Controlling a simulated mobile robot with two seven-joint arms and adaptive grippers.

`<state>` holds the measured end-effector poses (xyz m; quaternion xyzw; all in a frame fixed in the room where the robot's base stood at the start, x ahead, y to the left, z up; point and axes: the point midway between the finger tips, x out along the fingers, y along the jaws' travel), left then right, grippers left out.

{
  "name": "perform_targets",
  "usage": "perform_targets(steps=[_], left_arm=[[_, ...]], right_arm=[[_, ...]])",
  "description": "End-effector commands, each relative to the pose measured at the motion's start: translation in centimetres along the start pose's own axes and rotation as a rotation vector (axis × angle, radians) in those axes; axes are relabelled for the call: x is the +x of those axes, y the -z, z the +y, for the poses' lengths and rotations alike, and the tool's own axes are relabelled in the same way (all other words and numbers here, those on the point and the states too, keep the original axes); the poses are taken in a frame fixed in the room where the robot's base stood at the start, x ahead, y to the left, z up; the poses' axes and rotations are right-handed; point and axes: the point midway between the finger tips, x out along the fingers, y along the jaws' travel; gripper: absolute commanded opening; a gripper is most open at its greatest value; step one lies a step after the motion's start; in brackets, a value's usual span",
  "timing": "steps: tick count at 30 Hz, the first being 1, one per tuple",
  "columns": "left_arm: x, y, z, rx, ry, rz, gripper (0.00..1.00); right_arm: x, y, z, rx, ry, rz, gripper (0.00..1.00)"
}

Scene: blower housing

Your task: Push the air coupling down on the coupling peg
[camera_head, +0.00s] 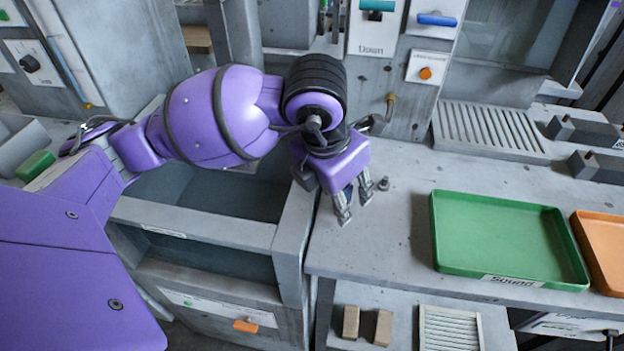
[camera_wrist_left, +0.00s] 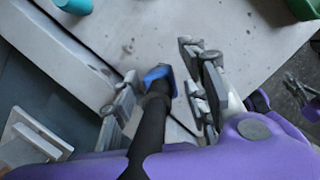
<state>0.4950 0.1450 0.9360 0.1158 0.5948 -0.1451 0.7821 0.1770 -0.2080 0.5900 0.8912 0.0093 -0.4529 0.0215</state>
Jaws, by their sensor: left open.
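My left gripper (camera_head: 352,208) hangs over the left end of the grey bench, fingers pointing down. In the left wrist view, its two grey fingers (camera_wrist_left: 165,92) are apart. A blue coupling (camera_wrist_left: 157,75) on a black hose (camera_wrist_left: 150,122) shows between them, with a gap visible to the right finger. In the head view only a bit of blue shows between the fingers. Whether the coupling sits on a peg is hidden. A small dark peg (camera_head: 383,184) stands on the bench just right of the fingers; I cannot tell if it is the coupling peg.
A green tray (camera_head: 436,232) and an orange tray (camera_head: 583,216) lie on the bench to the right. A brass fitting (camera_head: 390,100) is on the wall panel behind. An open grey bin (camera_head: 215,190) lies left of the bench edge. Bench between gripper and green tray is mostly clear.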

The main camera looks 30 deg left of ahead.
Motion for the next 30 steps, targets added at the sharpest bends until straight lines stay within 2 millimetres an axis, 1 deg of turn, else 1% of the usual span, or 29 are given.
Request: perform_targets(steps=[5, 8, 15, 19, 24, 30], left_arm=[[-1.6, -0.3, 0.1, 0.002, -0.003, -0.007, 0.41], [-3.5, -0.3, 0.0, 0.002, -0.003, -0.01, 0.41], [-8.7, -0.3, 0.0, 0.002, -0.003, -0.01, 0.41], [-10.7, -0.2, 0.0, 0.002, -0.003, -0.009, 0.41], [-12.0, -0.1, 0.0, 0.002, -0.001, -0.006, 0.41], [-12.2, -0.1, 0.0, 0.001, -0.001, -0.005, 0.41]], right_arm=[[0.0, 0.1, 0.0, 0.0, 0.0, 0.001, 0.0], [0.0, 0.0, 0.0, 0.0, 0.0, 0.0, 0.0], [0.0, -0.1, 0.0, 0.0, 0.0, -0.001, 0.0], [0.0, -0.1, 0.0, 0.0, 0.0, -0.002, 0.0], [0.0, -0.1, 0.0, 0.0, 0.0, -0.002, 0.0], [0.0, -0.1, 0.0, 0.0, 0.0, -0.002, 0.0]])
